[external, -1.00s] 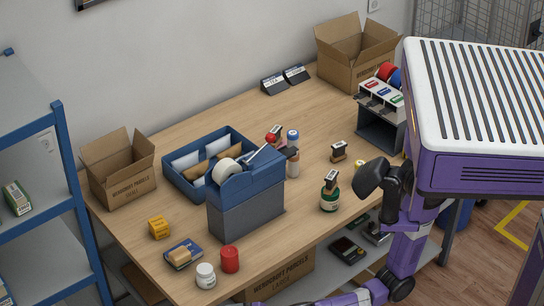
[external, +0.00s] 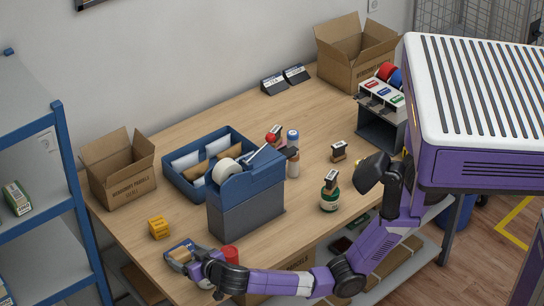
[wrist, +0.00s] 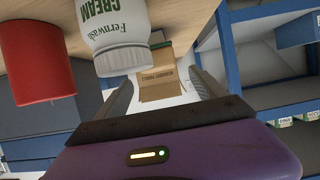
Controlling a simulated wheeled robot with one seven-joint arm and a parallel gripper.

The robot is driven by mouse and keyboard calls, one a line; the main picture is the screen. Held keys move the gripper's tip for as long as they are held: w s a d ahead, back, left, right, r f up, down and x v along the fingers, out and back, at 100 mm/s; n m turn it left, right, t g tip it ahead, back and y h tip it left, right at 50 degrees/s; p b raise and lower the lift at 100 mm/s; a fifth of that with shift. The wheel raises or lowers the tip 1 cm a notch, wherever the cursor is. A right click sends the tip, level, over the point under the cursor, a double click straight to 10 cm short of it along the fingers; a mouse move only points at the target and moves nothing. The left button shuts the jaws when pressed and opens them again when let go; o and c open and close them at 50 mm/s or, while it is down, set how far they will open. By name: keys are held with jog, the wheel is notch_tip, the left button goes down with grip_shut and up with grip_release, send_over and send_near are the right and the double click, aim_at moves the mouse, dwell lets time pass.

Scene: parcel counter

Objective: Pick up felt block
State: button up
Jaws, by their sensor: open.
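I cannot clearly make out the block in the wrist view.
A red cylinder (external: 230,255) stands just right of my gripper, also seen in the wrist view (wrist: 35,62). A yellow block (external: 158,228) lies behind. A tape dispenser (external: 245,195) and an open cardboard box (external: 120,170) stand farther back. The blue shelf (external: 75,200) is left.

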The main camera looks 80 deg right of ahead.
jog(key=shift+f+p+x, duration=0.1)
jog(key=shift+p+x, duration=0.2)
jog(key=shift+x, duration=1.05)
jog(key=shift+f+p+x, duration=0.15)
jog(key=shift+p+x, duration=0.1)
jog(key=shift+x, duration=1.1)
jog(key=shift+s, duration=0.1)
jog(key=c, duration=1.6)
jog(key=shift+r, duration=0.15)
notch_tip(320, 180, up, 19)
jog(key=b, duration=0.2)
jog(key=p, duration=0.2)
send_over(179, 252)
jog(key=d, duration=0.4)
notch_tip(179, 252, down, 14)
jog(key=shift+r, duration=0.2)
jog(key=shift+f+p, duration=0.35)
jog(key=shift+f, duration=2.35)
